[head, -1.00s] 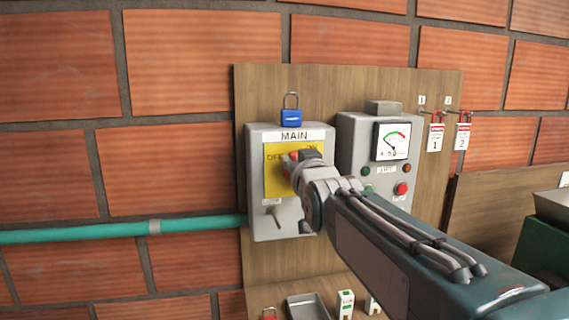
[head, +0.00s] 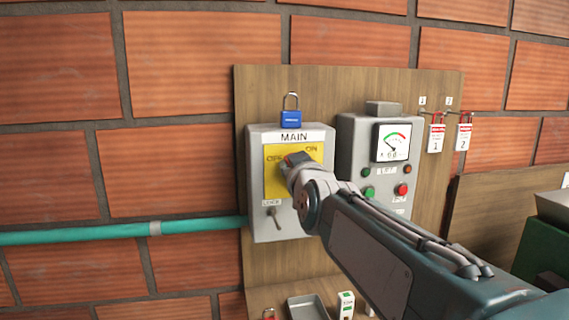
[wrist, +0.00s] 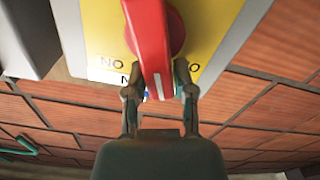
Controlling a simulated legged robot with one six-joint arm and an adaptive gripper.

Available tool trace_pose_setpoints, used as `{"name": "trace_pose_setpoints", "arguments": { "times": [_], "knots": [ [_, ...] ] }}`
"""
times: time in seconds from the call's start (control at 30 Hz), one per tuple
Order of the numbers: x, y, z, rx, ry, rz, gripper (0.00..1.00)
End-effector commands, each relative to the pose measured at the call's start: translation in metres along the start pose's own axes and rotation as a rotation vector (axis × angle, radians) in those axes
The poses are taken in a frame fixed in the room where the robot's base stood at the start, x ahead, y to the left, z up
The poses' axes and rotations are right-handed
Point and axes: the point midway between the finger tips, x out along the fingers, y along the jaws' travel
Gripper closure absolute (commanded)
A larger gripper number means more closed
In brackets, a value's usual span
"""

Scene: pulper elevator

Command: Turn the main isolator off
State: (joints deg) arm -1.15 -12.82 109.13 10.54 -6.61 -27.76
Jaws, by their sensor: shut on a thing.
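The main isolator (head: 256,214) is a grey box labelled MAIN with a yellow plate (head: 275,188), on a wooden board. OFF is printed at the plate's upper left and ON at its upper right. Its red rotary handle (wrist: 152,40) fills the top middle of the wrist view. The handle's white-marked end stands between the two labels, roughly upright. My gripper (wrist: 158,92) is shut on the handle, one finger on each side. In the head view my gripper (head: 296,168) hides most of the handle; only a bit of red shows.
A small toggle marked LOCK (head: 272,214) sits below the plate. A blue padlock (head: 291,118) stands above the box. A meter panel (head: 352,142) with buttons is close on the right. Tagged red padlocks (head: 437,134) hang farther right. A tray (head: 307,307) lies below.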

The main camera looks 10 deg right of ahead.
Motion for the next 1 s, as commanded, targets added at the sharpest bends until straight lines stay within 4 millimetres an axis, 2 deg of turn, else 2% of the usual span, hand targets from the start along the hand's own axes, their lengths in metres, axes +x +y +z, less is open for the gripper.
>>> {"name": "trace_pose_setpoints", "arguments": {
  "times": [0.03,1.0],
  "knots": [
    [0.002,-0.006,0.007,-0.04,-0.018,-0.013,1.0],
    [0.001,-0.02,0.014,-0.954,-0.007,-0.01,1.0]
  ]
}}
